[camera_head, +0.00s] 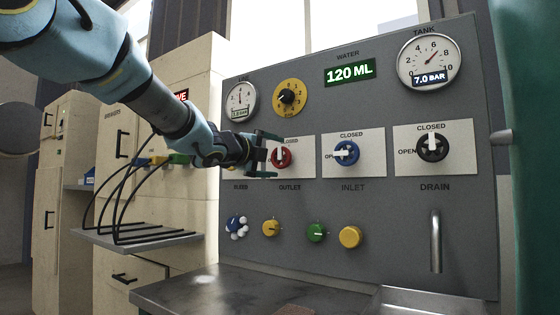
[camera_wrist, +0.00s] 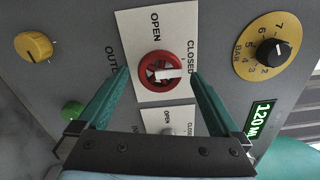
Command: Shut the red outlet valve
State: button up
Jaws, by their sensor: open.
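The red outlet valve (camera_wrist: 147,82) is a round red knob with a white bar handle (camera_wrist: 170,73) on a white plate. My gripper (camera_wrist: 155,80) is open, with one green finger on each side of the knob in the wrist view. I see no clear contact with the valve.
The blue inlet valve (camera_head: 347,158) and black drain valve (camera_head: 433,155) sit to the right on the grey panel (camera_head: 400,215). A yellow dial (camera_head: 289,97) is above, and several small knobs (camera_head: 316,232) are below. A metal bench (camera_head: 250,290) stands under the panel.

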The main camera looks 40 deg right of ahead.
jog(key=v, duration=0.6)
jog(key=shift+a, duration=0.3)
